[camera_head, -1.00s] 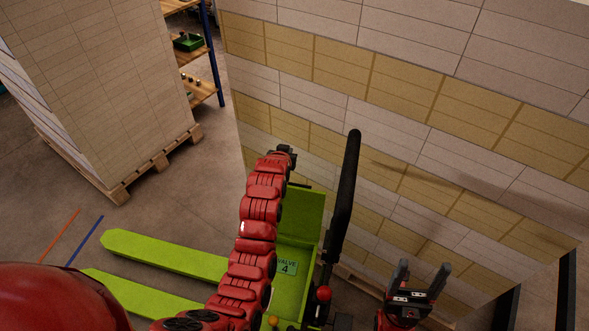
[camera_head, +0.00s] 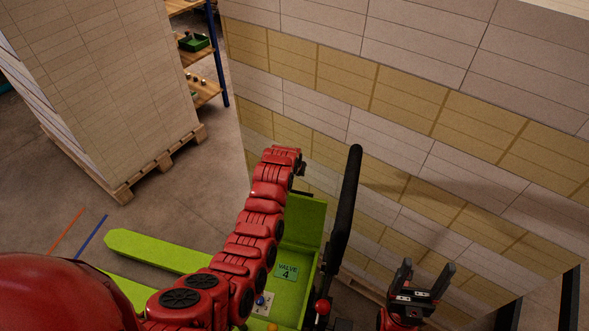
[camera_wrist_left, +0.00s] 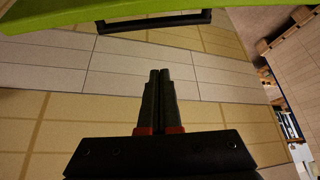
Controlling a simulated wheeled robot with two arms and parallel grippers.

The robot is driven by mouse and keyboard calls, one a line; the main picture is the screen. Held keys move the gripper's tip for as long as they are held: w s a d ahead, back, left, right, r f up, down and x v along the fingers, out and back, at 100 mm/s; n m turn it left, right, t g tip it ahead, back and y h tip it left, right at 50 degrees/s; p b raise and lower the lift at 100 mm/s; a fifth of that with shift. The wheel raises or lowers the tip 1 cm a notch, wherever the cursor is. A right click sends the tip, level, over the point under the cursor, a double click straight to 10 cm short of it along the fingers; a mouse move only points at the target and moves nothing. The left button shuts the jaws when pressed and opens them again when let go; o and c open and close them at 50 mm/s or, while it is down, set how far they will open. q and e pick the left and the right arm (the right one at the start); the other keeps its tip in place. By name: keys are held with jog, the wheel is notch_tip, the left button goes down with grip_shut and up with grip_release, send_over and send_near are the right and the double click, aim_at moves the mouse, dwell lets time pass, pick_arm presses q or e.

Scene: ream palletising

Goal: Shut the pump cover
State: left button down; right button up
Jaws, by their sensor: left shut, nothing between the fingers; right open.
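The pump cover (camera_head: 305,222) is a lime-green panel standing raised at the back of the green pump housing of a pallet truck. A black bar handle sits on its edge and shows in the left wrist view (camera_wrist_left: 155,21), below the cover's green edge (camera_wrist_left: 120,12). My left gripper (camera_wrist_left: 160,78) is shut and empty, apart from the handle in that view. In the head view my red left arm passes in front of the cover's left side, and the gripper's fingers are mostly hidden. My right gripper (camera_head: 428,276) is open and empty, right of the truck.
A tall wall of stacked reams (camera_head: 420,100) stands close behind the truck. A black tiller (camera_head: 346,200) rises right of the cover. The housing holds a "VALVE 4" label (camera_head: 286,271) and a blue knob (camera_head: 261,300). Another loaded pallet (camera_head: 125,190) stands left, with open floor between.

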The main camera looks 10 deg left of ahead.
pick_arm(q)
jog(key=s+f+p, duration=0.1)
jog(key=f, duration=0.1)
jog(key=s+f+p, duration=0.1)
jog(key=f+p, duration=0.1)
jog(key=shift+s, duration=0.1)
dwell(0.7)
jog(key=shift+s, duration=0.1)
